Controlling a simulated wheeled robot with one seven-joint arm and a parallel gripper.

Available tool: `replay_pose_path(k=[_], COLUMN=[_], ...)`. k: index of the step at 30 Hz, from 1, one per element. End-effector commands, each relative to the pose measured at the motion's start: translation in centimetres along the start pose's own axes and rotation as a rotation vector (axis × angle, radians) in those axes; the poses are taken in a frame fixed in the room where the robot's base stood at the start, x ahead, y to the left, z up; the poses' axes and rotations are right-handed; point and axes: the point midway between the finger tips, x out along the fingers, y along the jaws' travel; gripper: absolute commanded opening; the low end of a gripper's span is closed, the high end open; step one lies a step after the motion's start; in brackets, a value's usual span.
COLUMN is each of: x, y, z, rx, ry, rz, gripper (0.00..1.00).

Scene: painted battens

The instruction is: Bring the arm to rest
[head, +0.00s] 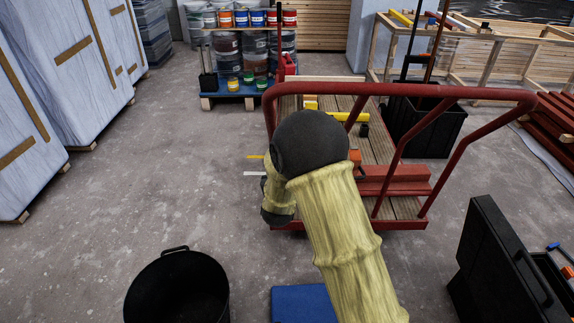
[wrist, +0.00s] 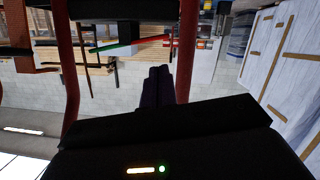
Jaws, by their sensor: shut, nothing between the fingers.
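My arm, in a yellow sleeve with a dark round joint, rises from the bottom of the head view and covers part of the red-railed cart (head: 460,94). In the head view my gripper is hidden or cannot be made out. In the wrist view, which is upside down, my gripper (wrist: 157,85) shows as two dark fingers pressed together with nothing between them. Red rails of the cart (wrist: 186,55) stand on both sides of the fingers in that view. I cannot tell how far the rails are from the fingers.
Battens and a red block (head: 400,173) lie on the cart. A black bucket (head: 177,290), a blue item (head: 303,304) and an open black case (head: 505,265) are near me. Paint cans (head: 242,18) stand on a blue pallet behind. The floor at left is clear.

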Motion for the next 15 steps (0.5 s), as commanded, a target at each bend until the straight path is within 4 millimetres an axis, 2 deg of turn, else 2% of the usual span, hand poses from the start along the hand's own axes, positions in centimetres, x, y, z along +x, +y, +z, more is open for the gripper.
replay_pose_path(k=[8, 11, 15], x=[-0.4, -1.4, -4.1], y=[0.6, 2.1, 5.5], z=[-0.3, -0.8, -0.9], rx=[0.012, 0.039, 0.091], ry=[-0.029, -0.094, -0.249], rz=[-0.017, -0.052, -0.117], gripper=[0.00, 0.00, 0.00])
